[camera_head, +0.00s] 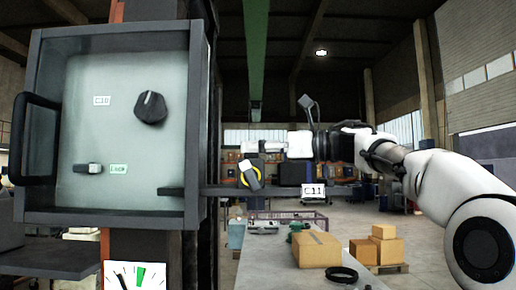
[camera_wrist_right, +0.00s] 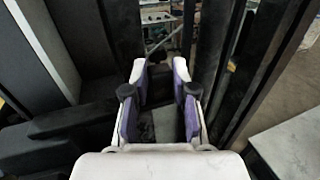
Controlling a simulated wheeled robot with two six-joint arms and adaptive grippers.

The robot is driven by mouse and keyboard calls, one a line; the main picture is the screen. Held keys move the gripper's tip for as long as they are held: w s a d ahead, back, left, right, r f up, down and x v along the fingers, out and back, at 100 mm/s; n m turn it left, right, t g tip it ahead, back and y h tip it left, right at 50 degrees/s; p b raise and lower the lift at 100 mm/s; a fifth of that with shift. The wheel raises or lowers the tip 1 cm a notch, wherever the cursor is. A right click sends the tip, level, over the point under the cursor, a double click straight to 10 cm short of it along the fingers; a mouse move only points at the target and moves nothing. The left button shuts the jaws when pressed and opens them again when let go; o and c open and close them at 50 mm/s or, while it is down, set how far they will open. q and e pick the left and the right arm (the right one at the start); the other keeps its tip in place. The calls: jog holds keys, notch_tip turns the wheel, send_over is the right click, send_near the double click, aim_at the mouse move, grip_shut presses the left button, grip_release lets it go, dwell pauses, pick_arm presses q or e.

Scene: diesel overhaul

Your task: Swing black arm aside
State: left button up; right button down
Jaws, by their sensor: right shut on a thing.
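The black arm (camera_head: 225,190) is a dark horizontal bar crossing the lower right front of the glazed grey cabinet (camera_head: 120,215) in the head view. My right gripper (camera_head: 247,150) comes in from the right, just above the bar. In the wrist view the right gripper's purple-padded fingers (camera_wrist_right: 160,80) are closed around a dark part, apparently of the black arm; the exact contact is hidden. My left gripper is not in view.
The cabinet has a black handle (camera_head: 20,140) at left, a black knob (camera_head: 150,107) and a small lever (camera_head: 88,169). A cardboard box (camera_head: 315,249) stands on the pale bench behind.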

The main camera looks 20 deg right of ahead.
jog(key=shift+w+f, duration=0.1)
jog(key=shift+f, duration=0.1)
jog(key=c, duration=1.2)
grip_release()
jog(key=shift+o, duration=1)
jog(key=shift+a, duration=0.1)
jog(key=shift+w+a, duration=0.1)
jog(key=shift+w, duration=0.15)
jog(key=shift+s+d+r, duration=0.15)
jog(key=shift+s+d, duration=0.2)
jog(key=shift+d, duration=0.05)
jog(key=v, duration=1.1)
jog(key=shift+w+a, duration=0.1)
